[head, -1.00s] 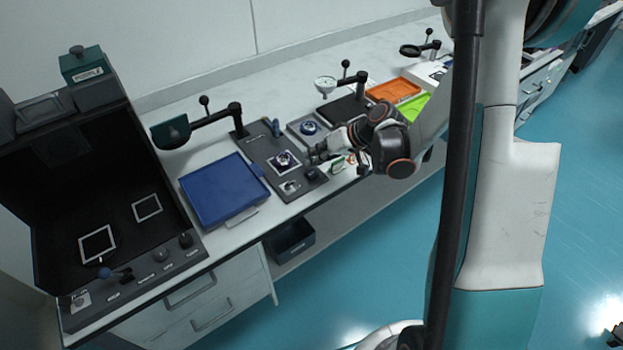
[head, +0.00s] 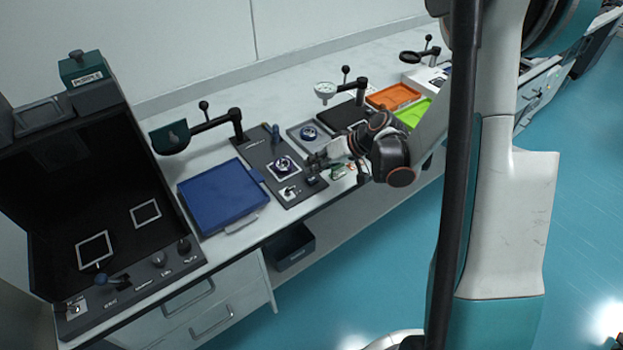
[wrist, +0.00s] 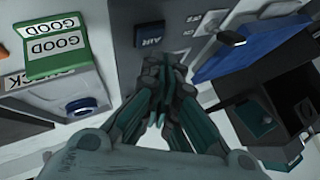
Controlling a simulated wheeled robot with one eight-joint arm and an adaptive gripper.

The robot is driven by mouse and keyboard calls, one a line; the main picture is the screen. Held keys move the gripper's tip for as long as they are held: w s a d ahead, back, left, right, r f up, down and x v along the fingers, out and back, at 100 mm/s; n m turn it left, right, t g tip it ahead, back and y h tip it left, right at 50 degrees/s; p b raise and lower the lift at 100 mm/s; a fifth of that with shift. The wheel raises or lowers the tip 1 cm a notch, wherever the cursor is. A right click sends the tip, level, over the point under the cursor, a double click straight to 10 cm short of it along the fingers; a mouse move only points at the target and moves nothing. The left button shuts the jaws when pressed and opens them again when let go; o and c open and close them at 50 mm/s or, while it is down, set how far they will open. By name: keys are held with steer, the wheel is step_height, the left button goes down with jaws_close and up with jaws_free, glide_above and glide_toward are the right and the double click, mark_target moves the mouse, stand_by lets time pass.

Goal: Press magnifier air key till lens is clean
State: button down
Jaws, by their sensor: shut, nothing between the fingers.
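The dark grey panel (head: 262,158) holds a round part in a white square frame (head: 284,167), perhaps the lens; its cleanness is too small to tell. A switch on a white plate (head: 289,192) is near the panel's front edge. A black key (head: 312,180) sits just right of it. My gripper (head: 315,161) is shut and empty, close to the panel's right edge by the key. In the wrist view, my gripper (wrist: 166,72) has its fingertips together just below the AIR label (wrist: 149,41). The fingers hide what lies beneath, so contact cannot be told.
The blue tray (head: 222,195) lies left of the panel. A green box marked GOOD (wrist: 55,47) is near my gripper. An open bin (head: 290,248) sits below.

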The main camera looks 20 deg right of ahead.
mark_target(313, 177)
steer(key=shift+f, duration=0.1)
stand_by(0.5)
steer(key=shift+f+b, duration=0.35)
steer(key=shift+b, duration=0.2)
steer(key=shift+f+b, duration=0.4)
stand_by(0.5)
steer(key=shift+r, duration=0.15)
steer(key=shift+r+p, duration=0.5)
steer(key=shift+r, duration=0.25)
steer(key=shift+r+p, duration=1.6)
steer(key=shift+r, duration=0.9)
